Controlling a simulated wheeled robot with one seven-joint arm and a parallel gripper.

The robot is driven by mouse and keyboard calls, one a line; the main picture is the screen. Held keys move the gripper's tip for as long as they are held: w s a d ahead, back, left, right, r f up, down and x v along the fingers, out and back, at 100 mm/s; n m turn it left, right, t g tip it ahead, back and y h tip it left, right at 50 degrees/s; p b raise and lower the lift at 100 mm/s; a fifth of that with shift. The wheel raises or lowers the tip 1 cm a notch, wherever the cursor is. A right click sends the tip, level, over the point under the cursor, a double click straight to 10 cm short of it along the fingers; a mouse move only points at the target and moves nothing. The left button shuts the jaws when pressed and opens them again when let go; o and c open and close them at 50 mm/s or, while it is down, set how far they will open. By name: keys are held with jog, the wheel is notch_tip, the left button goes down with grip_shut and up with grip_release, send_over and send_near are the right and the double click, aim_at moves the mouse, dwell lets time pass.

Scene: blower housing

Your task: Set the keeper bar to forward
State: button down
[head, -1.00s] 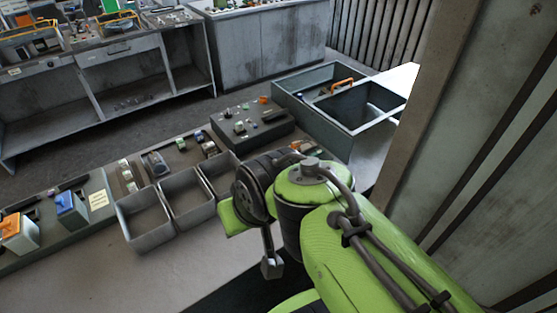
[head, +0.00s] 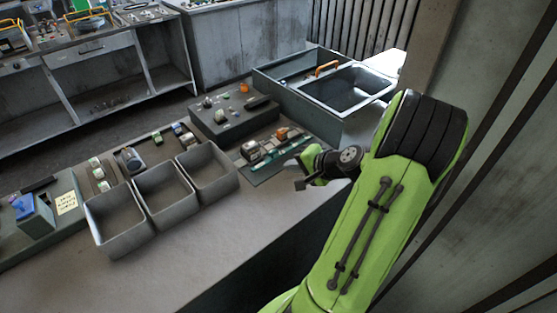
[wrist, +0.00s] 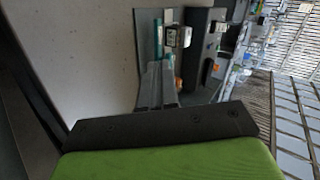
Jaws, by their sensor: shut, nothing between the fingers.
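A flat dark green plate (head: 262,170) lies on the bench just left of my gripper (head: 300,184). It carries a pale metallic block (head: 252,150), an orange-red block (head: 282,133) and a thin teal strip (head: 270,156). I cannot tell which part is the keeper bar or how it is set. In the wrist view my gripper (wrist: 158,78) is shut and empty, its fingers over or beside the plate (wrist: 147,22). A white-faced block (wrist: 177,36) stands just beyond the fingertips. Whether the fingers touch anything is unclear.
Three grey open bins (head: 163,192) stand left of the plate. A raised dark box with knobs (head: 233,115) sits behind it. A large grey two-part tray (head: 345,88) with an orange handle is at the back right. A wall rises at right. The front bench is clear.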

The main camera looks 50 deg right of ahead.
jog(key=d+m, duration=0.1)
jog(key=s+d+f+m+h, duration=0.1)
jog(key=s+d+t, duration=0.1)
jog(key=d, duration=0.1)
jog(key=shift+s+d+f+m, duration=0.1)
jog(key=shift+s+f+m, duration=0.1)
jog(key=shift+f+m, duration=0.15)
jog(key=b, duration=0.1)
send_near(274, 154)
jog(key=f, duration=0.3)
jog(key=shift+w, duration=0.35)
jog(key=w, duration=0.4)
jog(key=shift+d+f, duration=0.15)
jog(key=shift+d, duration=0.05)
jog(key=shift+w, duration=0.4)
